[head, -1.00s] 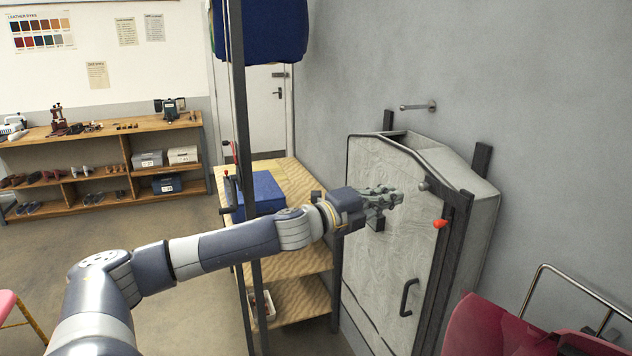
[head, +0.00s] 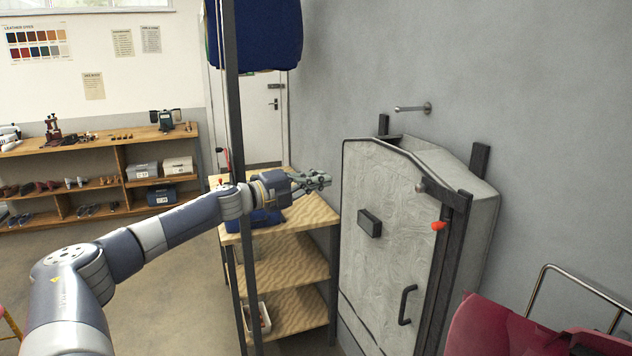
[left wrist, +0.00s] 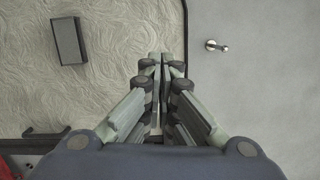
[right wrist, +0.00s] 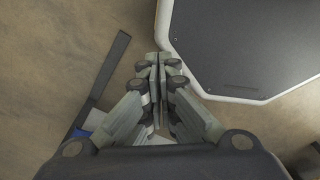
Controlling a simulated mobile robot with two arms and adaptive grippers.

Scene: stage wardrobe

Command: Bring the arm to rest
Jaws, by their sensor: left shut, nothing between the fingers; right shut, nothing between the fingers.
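My left arm reaches in from the left of the head view. Its gripper (head: 316,181) is shut and empty, in front of the shelf unit and left of the grey cabinet. In the left wrist view the shut fingers (left wrist: 160,62) point toward the wall beside the cabinet's pale panel. My right gripper is outside the head view. In the right wrist view its fingers (right wrist: 159,62) are shut and empty above the brown floor.
The grey cabinet (head: 385,255) has a dark block (head: 369,223), a black handle (head: 405,304) and a red-tipped knob (head: 439,226). A wooden shelf unit (head: 290,262) with dark posts stands left of it. A wall peg (head: 413,108) sticks out above. Dark red fabric (head: 530,330) lies bottom right.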

